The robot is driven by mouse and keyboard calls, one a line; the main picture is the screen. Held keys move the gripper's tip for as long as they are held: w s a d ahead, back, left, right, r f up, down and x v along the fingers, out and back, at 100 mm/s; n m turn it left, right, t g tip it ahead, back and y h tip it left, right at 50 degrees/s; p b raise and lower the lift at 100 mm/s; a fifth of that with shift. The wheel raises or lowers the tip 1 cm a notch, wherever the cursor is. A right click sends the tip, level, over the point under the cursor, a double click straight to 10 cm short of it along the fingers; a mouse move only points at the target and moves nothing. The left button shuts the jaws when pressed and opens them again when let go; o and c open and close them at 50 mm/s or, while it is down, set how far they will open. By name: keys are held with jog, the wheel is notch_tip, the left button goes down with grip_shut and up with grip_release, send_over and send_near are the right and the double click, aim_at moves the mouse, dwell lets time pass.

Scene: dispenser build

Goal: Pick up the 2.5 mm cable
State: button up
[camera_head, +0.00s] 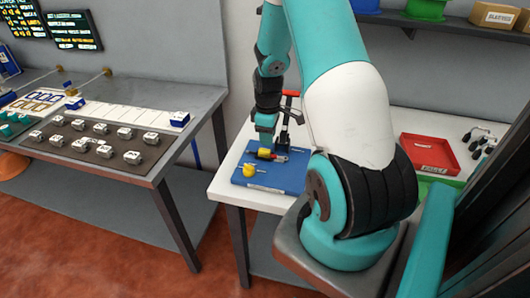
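My gripper (264,136) points down over a blue board (290,184) on the white table. Its fingertips are small, and I cannot tell whether they are open or shut, or whether anything is between them. Just below them lies a yellow and dark piece with a red end (268,155); I cannot tell whether the fingers touch it. A second yellow piece (249,170) sits near the board's left front edge. I cannot make out which thing, if any, is the 2.5 mm cable, as labels are too small to read.
A black stand tool with a red handle (291,94) rises close behind my gripper. A grey bench (165,101) with several small blocks stands left, across a gap.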

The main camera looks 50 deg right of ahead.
aim_at(268, 150)
jog(key=shift+s+a+f+p, duration=0.1)
jog(key=shift+f+p, duration=0.45)
jog(key=shift+f, duration=0.85)
jog(key=shift+s+f+p, duration=0.1)
jog(key=shift+f+p, duration=0.45)
jog(key=shift+f, duration=0.8)
grip_shut()
